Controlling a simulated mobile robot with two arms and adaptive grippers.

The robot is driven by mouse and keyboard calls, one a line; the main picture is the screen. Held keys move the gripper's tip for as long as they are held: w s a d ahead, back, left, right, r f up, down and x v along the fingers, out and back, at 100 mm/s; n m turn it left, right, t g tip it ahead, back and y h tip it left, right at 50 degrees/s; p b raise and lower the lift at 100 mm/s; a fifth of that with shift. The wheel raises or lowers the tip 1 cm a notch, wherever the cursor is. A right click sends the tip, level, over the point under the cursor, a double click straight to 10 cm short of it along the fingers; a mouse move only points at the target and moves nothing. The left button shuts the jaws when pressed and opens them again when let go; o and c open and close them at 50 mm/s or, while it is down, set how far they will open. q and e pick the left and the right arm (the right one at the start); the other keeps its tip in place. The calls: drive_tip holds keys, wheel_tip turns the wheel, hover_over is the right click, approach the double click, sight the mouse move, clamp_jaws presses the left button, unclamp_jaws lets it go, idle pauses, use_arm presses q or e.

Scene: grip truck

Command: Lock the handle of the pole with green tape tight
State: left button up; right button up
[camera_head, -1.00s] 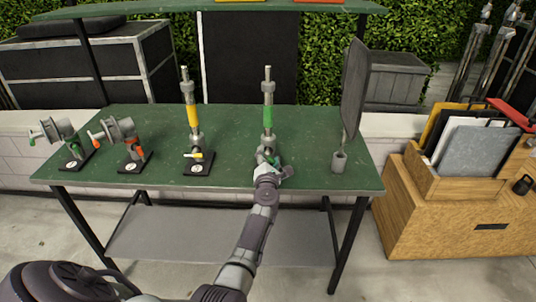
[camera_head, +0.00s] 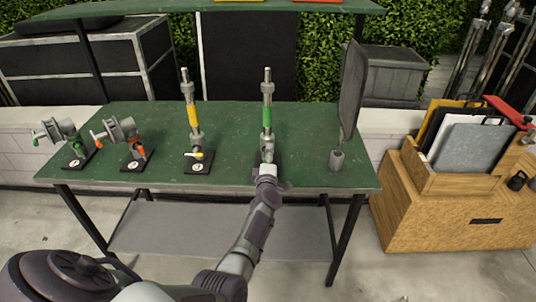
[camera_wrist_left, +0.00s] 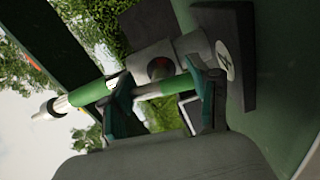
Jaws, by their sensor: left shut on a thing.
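The pole with green tape (camera_head: 267,115) stands upright on its dark base at the right of the green table. It lies tilted across the wrist view, with its green band (camera_wrist_left: 92,90) at the left. My left gripper (camera_head: 267,168) is at the pole's lower end, on the near side. In the wrist view, the dark teal fingers of this gripper (camera_wrist_left: 165,92) are on either side of a metal handle rod (camera_wrist_left: 168,87). The fingers are shut on the handle, just in front of the clamp block. The head view hides the handle behind my gripper. My right gripper is not seen.
A pole with yellow tape (camera_head: 194,115) stands to the left. A dark upright panel (camera_head: 354,90) and a small grey cup (camera_head: 337,160) are to the right.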

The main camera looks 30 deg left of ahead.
use_arm(q)
drive_tip(key=m+p, duration=0.1)
drive_tip(key=m, duration=0.2)
drive_tip(key=shift+m, duration=0.4)
drive_tip(key=m+p, duration=0.1)
drive_tip(key=m, duration=0.2)
drive_tip(key=shift+f+m, duration=0.15)
drive_tip(key=shift+m, duration=0.15)
drive_tip(key=m, duration=0.3)
drive_tip(key=shift+s+m+p, duration=0.1)
drive_tip(key=shift+m+p, duration=0.2)
drive_tip(key=shift+p, duration=0.05)
drive_tip(key=shift+a+f+m, duration=0.1)
drive_tip(key=shift+f+m, duration=0.05)
drive_tip(key=shift+m, duration=1.45)
drive_tip(key=shift+s, duration=0.1)
drive_tip(key=o, duration=1.2)
wheel_tip(320, 180, up, 10)
